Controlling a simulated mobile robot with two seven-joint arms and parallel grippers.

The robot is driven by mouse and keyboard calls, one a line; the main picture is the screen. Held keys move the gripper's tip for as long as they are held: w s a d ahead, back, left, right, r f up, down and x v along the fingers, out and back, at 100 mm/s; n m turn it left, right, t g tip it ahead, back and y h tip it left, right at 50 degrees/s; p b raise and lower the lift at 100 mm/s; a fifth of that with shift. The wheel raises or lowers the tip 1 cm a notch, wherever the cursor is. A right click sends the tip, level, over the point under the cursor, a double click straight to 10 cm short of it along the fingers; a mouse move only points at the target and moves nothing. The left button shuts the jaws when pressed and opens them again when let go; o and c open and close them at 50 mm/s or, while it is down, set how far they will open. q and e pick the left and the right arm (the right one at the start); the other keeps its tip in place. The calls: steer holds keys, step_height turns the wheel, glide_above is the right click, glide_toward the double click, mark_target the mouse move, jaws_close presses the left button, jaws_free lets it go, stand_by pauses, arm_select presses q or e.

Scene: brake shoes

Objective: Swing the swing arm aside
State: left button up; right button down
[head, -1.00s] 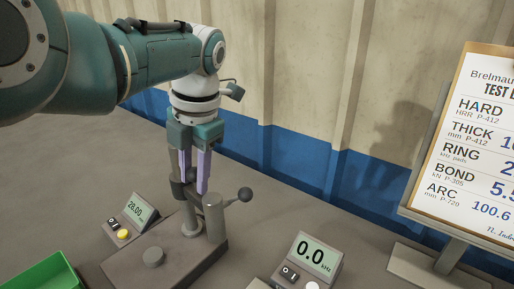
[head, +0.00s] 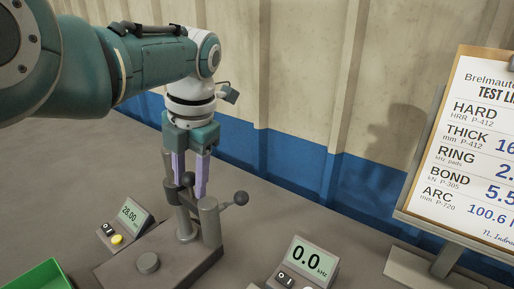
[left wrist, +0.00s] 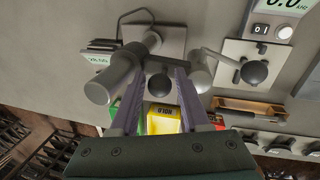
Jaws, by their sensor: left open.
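The brake-shoe fixture has a grey base (head: 195,262) with upright grey posts (head: 209,222). I cannot tell which part is the swing arm. My right gripper is not in view.
A small meter (head: 130,213) with a yellow button stands left of the fixture. A 0.0 kHz meter (head: 311,258) stands to its right. A green bin (head: 45,276) is at front left. A test board (head: 470,150) stands at right. A wall is behind.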

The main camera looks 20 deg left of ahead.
arm_select(q)
step_height(320, 180, up, 10)
steer(key=d+p, duration=0.2)
steer(key=shift+s+f+p, duration=0.15)
steer(key=shift+s+p, duration=0.05)
steer(key=shift+p, duration=0.2)
